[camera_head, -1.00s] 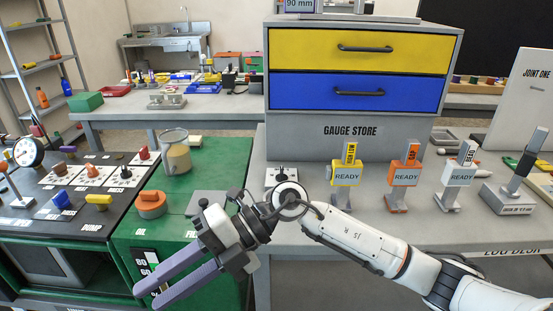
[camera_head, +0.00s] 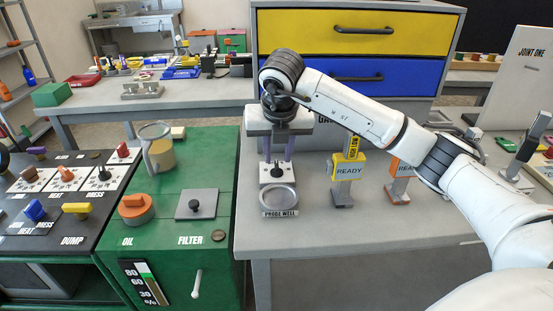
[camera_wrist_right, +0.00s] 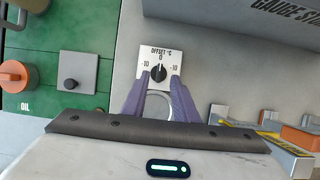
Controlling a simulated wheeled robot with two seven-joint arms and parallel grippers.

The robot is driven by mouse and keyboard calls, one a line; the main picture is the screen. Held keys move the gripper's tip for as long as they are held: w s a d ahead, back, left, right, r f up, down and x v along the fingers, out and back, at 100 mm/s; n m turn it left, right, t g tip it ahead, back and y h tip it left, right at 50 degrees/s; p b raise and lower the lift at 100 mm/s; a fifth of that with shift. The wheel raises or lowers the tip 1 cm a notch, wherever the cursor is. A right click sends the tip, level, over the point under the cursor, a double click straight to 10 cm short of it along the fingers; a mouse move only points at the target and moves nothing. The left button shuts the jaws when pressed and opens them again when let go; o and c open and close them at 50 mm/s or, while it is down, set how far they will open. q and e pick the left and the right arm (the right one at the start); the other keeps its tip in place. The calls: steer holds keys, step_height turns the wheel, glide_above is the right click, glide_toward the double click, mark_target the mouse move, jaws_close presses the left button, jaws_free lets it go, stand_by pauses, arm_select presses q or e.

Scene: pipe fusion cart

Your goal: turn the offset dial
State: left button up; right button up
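The offset dial (camera_wrist_right: 158,73) is a small black knob on a white plate marked "OFFSET °C", with a 0 at the top and tens at either side. In the head view the dial (camera_head: 277,171) sits on the grey bench just behind the round probe well. My right gripper (camera_head: 277,152) points down over it. In the right wrist view the purple fingers of this gripper (camera_wrist_right: 158,80) are apart, one on each side of the knob. I see no clear contact with it. My left gripper is not in view.
The probe well (camera_head: 279,197) is in front of the dial. The gauge store drawers (camera_head: 345,88) rise behind. The green oil cabinet (camera_head: 195,160) is at the left.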

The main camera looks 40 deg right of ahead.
mark_target(277, 164)
steer(key=shift+x, duration=1.9)
steer(key=shift+a, duration=0.1)
jaws_close()
